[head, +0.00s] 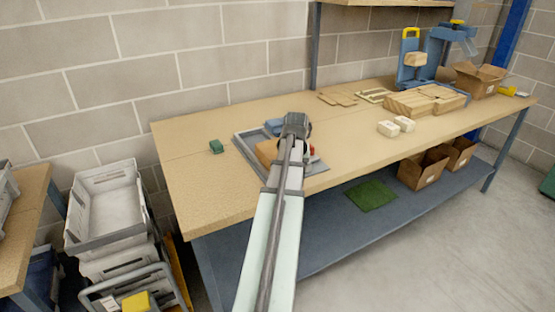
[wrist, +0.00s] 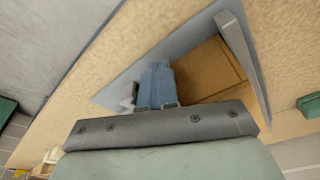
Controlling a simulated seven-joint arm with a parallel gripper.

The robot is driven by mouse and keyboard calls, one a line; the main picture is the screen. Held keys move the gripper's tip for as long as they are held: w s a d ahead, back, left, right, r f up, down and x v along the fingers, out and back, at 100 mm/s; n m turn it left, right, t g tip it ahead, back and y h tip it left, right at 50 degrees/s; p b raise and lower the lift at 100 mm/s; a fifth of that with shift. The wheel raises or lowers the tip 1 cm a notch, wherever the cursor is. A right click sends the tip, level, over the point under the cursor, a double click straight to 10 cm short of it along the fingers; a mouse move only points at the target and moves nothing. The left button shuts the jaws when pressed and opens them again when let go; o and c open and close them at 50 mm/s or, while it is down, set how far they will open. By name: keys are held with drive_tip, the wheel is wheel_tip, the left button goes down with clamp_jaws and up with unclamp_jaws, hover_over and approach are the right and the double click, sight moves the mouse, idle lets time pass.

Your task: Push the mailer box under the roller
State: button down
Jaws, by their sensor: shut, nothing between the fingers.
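The mailer box (head: 267,150) is an orange-brown block on a grey tray-like base (head: 244,148) near the table's left part. In the wrist view the box (wrist: 208,70) lies beside the blue fingers of my gripper (wrist: 159,66), which are together with nothing between them. In the head view my gripper (head: 297,125) hangs over the base, right of the box, and hides part of it. I cannot tell whether the fingers touch the box. A blue part (head: 273,126) shows behind the box. The roller itself cannot be made out clearly.
A small green block (head: 216,146) lies left of the base. Two pale boxes (head: 389,129) and wooden pieces (head: 425,100) lie farther right. The table between the base and the pale boxes is clear. Grey crates (head: 105,210) stand on the floor at left.

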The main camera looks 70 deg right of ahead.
drive_tip(key=shift+w+d, duration=0.1)
drive_tip(key=shift+w, duration=0.05)
drive_tip(key=shift+w+d, duration=0.3)
drive_tip(key=shift+d, duration=0.05)
drive_tip(key=shift+w+d, duration=0.1)
idle(0.7)
drive_tip(key=shift+w+d, duration=0.3)
drive_tip(key=shift+w, duration=0.05)
drive_tip(key=shift+d, duration=0.1)
idle(0.4)
drive_tip(key=shift+w+d, duration=0.35)
drive_tip(key=shift+w, duration=0.05)
idle(0.5)
drive_tip(key=shift+w+d, duration=0.4)
drive_tip(key=shift+w+d, duration=0.15)
idle(0.3)
